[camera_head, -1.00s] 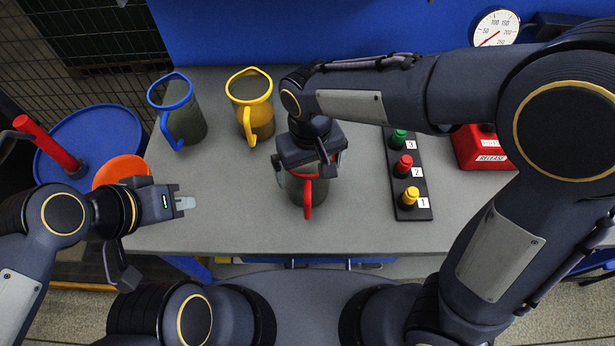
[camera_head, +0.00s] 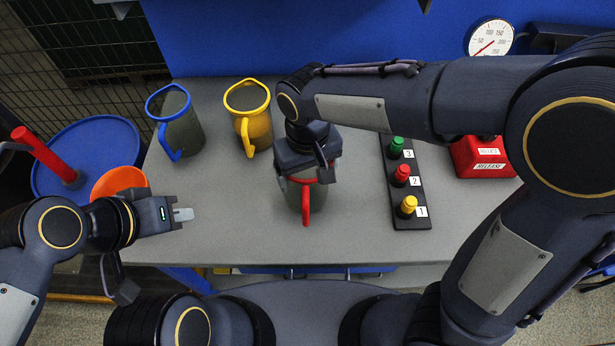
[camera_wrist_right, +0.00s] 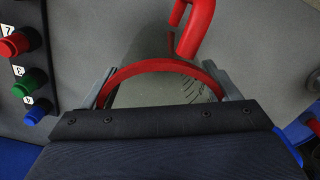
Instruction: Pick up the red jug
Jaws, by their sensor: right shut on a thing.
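The red jug (camera_head: 306,207) stands upright at the middle of the grey table, with a see-through grey body, red rim and red handle towards me. My right gripper (camera_head: 308,172) is over it from above and hides much of its top. In the right wrist view the gripper's two fingers (camera_wrist_right: 163,88) press on opposite sides of the red rim (camera_wrist_right: 150,68), so it is shut on the jug. I cannot tell whether the jug's base touches the table. My left gripper (camera_head: 184,214) is empty at the table's left side; its finger gap does not show clearly.
A yellow jug (camera_head: 257,130) and a blue jug (camera_head: 184,137) stand behind to the left. A black button panel (camera_head: 402,160) and a red release box (camera_head: 480,158) are to the right. An orange round thing (camera_head: 118,181) and a blue disc (camera_head: 90,140) lie left of the table.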

